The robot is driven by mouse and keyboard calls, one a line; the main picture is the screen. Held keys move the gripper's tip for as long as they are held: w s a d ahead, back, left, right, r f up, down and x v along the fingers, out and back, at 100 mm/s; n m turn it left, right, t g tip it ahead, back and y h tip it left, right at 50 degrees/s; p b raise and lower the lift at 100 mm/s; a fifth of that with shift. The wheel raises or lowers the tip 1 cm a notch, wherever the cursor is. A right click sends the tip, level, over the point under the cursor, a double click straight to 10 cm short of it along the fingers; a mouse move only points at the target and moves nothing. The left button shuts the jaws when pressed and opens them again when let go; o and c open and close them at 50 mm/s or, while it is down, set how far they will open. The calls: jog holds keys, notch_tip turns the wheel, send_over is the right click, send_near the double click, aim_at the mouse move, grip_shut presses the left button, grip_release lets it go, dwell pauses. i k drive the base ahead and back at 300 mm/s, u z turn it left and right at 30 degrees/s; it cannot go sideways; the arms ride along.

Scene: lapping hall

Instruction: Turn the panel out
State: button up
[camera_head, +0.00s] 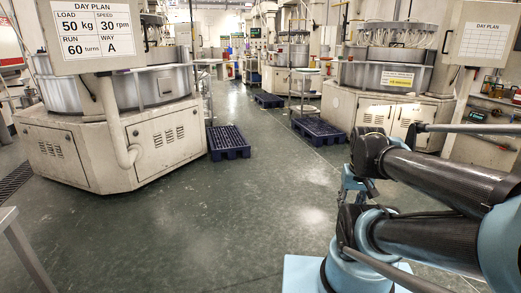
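A pale grey panel (97,36) hangs in front of the lapping machine at the left. It carries a white DAY PLAN sheet reading load 50 kg, speed 30 rpm, run 60 turns, way A. A bent grey pipe runs down from below it to the machine base. A second grey panel (462,48) with a DAY PLAN sheet hangs at the upper right by another machine; its writing is too small to read. My folded arm fills the lower right, apart from both panels. I cannot make out my gripper's fingers anywhere in the view.
The left lapping machine (75,158) has a broad angled base. Another machine (375,108) stands at the right behind my arm. Blue pallets (227,142) (318,130) lie on the floor. A grey metal edge (22,250) is at the lower left. The green floor between is clear.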

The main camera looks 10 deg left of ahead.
aim_at(100, 38)
jog(key=i, duration=2.95)
jog(key=u, duration=2.3)
